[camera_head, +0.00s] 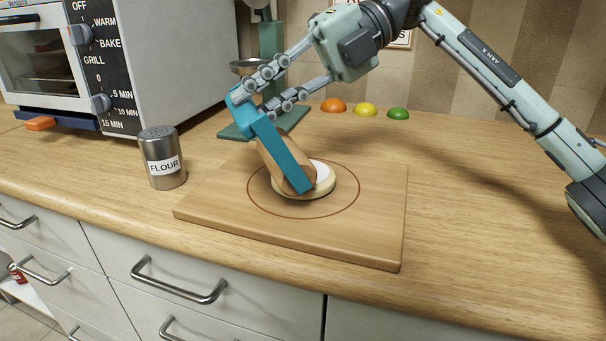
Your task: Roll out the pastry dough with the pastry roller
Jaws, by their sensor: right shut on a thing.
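The pastry dough (322,180) is a small pale thick disc on the wooden board (370,235), inside a brown circle drawn on the board. The pastry roller (284,158) has a wooden barrel and a blue frame and handle. It is tilted, with its barrel over the left part of the dough and seemingly touching it. My right gripper (262,92) is shut on the roller's blue handle, above and behind the dough. The dough's left part is hidden by the roller. My left gripper is not in view.
A flour shaker (162,158) stands left of the board. A toaster oven (150,60) is at the back left. Orange, yellow and green domes (365,109) sit by the wall. The counter right of the board is clear.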

